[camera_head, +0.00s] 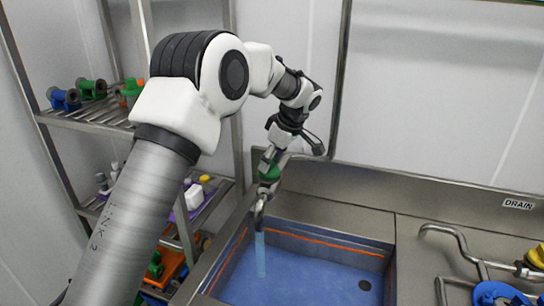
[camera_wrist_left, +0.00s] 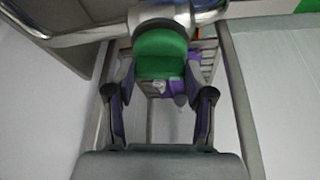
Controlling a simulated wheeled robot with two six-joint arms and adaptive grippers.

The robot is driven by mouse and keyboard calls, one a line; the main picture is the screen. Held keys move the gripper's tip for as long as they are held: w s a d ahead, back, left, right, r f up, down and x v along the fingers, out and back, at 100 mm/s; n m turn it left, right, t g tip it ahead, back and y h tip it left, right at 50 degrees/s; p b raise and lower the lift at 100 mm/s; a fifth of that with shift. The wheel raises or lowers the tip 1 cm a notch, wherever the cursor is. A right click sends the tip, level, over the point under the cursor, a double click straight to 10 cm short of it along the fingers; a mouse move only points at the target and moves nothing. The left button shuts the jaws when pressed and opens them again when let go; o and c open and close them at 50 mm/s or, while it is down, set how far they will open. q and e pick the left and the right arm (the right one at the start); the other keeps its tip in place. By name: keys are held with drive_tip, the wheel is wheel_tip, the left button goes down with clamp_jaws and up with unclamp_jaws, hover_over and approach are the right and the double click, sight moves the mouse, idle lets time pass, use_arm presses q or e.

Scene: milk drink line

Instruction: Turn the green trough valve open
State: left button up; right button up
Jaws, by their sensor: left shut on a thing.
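The green trough valve (camera_head: 269,173) sits on a metal pipe above the left end of the sink trough. In the left wrist view its green handle (camera_wrist_left: 162,52) is between the two fingers, in front of the metal pipe (camera_wrist_left: 85,35). My left gripper (camera_head: 270,160) is shut on this handle. The spout (camera_head: 259,209) points down into the trough, and a pale blue stream (camera_head: 260,255) hangs below it. The gripper hides part of the valve in the head view. My right gripper is not in view.
The trough (camera_head: 393,268) has an orange line inside and a blue bottom with a dark drain hole. A DRAIN label (camera_head: 518,204), bent pipes and a blue valve wheel (camera_head: 497,294) are at right. A metal rack (camera_head: 95,120) with valves and bottles stands at left.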

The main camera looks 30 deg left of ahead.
use_arm(q)
drive_tip(key=shift+f+n+g+p, duration=0.15)
drive_tip(key=shift+n+g+p, duration=0.5)
drive_tip(key=shift+n, duration=0.55)
drive_tip(key=shift+f, duration=0.1)
drive_tip(key=o, duration=1)
drive_tip(key=shift+o, duration=0.8)
drive_tip(key=shift+a, duration=0.3)
drive_tip(key=v, duration=1.2)
drive_tip(key=shift+a, duration=0.15)
